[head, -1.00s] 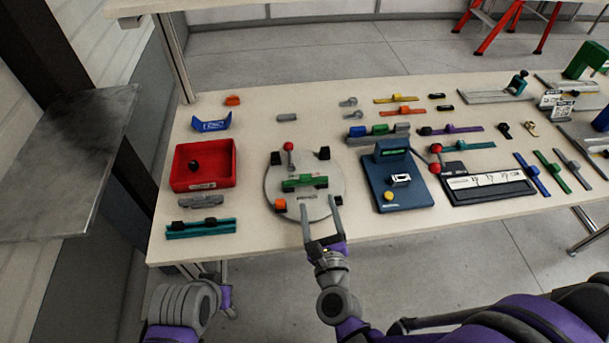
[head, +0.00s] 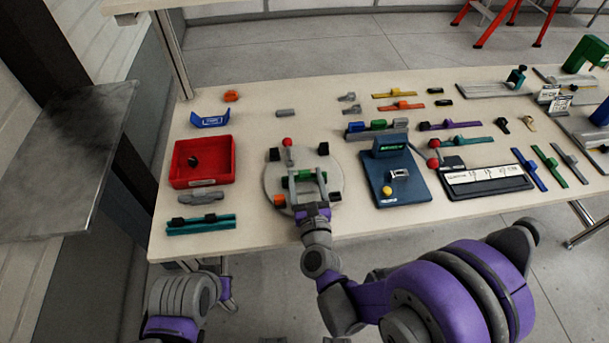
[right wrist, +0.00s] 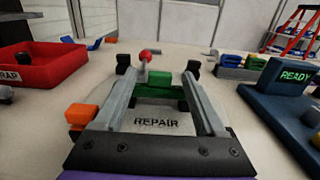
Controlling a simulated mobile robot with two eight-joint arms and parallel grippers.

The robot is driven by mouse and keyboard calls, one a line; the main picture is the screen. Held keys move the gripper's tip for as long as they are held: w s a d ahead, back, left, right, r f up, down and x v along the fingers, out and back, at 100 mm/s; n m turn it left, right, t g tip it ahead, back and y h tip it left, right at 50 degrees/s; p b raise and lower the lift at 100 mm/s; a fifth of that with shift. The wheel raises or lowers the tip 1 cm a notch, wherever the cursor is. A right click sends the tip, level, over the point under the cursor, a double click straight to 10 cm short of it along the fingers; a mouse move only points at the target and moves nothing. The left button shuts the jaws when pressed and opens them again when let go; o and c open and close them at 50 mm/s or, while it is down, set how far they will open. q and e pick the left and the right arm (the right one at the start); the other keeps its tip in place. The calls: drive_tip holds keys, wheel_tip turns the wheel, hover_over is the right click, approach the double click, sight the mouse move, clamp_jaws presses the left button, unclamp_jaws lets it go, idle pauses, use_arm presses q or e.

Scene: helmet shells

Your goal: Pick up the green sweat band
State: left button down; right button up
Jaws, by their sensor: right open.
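The green sweat band (head: 285,182) lies on a round grey plate (head: 334,187) marked REPAIR. It is a short green piece and also shows in the right wrist view (right wrist: 159,84), with small dark blocks by it. My right gripper (head: 306,172) is open, its two long grey fingers reaching over the plate towards the band. In the right wrist view my right gripper (right wrist: 163,78) has the green band between its fingertips, near the far end. Whether the fingers touch it I cannot tell.
A red-knobbed post (head: 287,142), black blocks and an orange block (head: 279,201) stand around the plate's edge. A red tray (head: 232,165) is left; a blue READY station (head: 411,187) is right. Another green strip (head: 549,166) lies far right.

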drive_tip(key=shift+w+a, duration=0.15)
drive_tip(key=shift+w, duration=0.9)
clamp_jaws()
